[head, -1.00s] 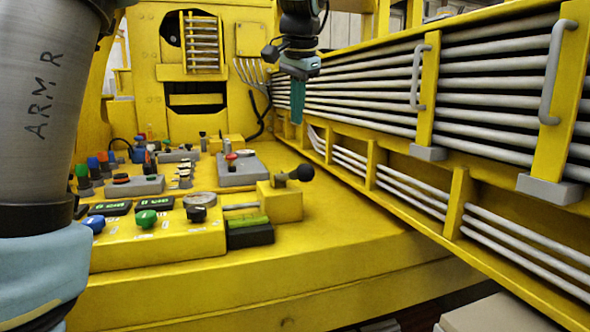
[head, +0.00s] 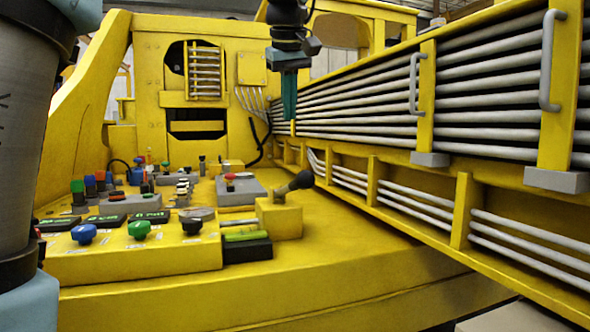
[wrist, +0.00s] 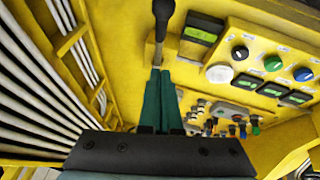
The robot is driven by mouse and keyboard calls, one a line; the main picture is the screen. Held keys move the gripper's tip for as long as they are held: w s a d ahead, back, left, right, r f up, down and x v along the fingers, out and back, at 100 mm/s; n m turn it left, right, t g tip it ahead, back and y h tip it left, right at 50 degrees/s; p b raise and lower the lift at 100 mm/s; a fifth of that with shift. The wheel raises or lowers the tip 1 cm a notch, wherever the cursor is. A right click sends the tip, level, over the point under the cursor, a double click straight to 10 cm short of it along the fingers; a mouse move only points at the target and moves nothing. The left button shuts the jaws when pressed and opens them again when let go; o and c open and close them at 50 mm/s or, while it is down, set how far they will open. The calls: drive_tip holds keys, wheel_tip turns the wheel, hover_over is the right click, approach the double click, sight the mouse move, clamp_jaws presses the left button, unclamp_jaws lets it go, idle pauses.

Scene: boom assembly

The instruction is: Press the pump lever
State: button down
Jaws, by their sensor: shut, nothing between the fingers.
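The pump lever (head: 296,184) is a short lever with a black knob, rising from a yellow block (head: 279,217) at the right end of the control panel. My gripper (head: 289,115) points down with its green fingers together and empty, above and behind the lever in the head view. In the wrist view the closed fingertips (wrist: 161,72) show just below the lever's black handle (wrist: 163,15) in the picture. I cannot tell from this view whether they touch it; the head view shows them apart.
A control panel (head: 130,260) with colored knobs and small displays lies left of the lever. More buttons and switches stand behind it. A yellow boom with grey pipes (head: 490,90) runs along the right side. The yellow deck (head: 330,240) right of the lever is clear.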

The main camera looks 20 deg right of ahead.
hover_over(290, 186)
drive_tip(key=s, duration=0.2)
wheel_tip(290, 186, down, 9)
drive_tip(key=f, duration=0.1)
drive_tip(key=s+f, duration=0.1)
drive_tip(key=f, duration=0.1)
drive_tip(key=shift+p, duration=0.4)
drive_tip(key=shift+f, duration=0.35)
drive_tip(key=shift+s, duration=0.1)
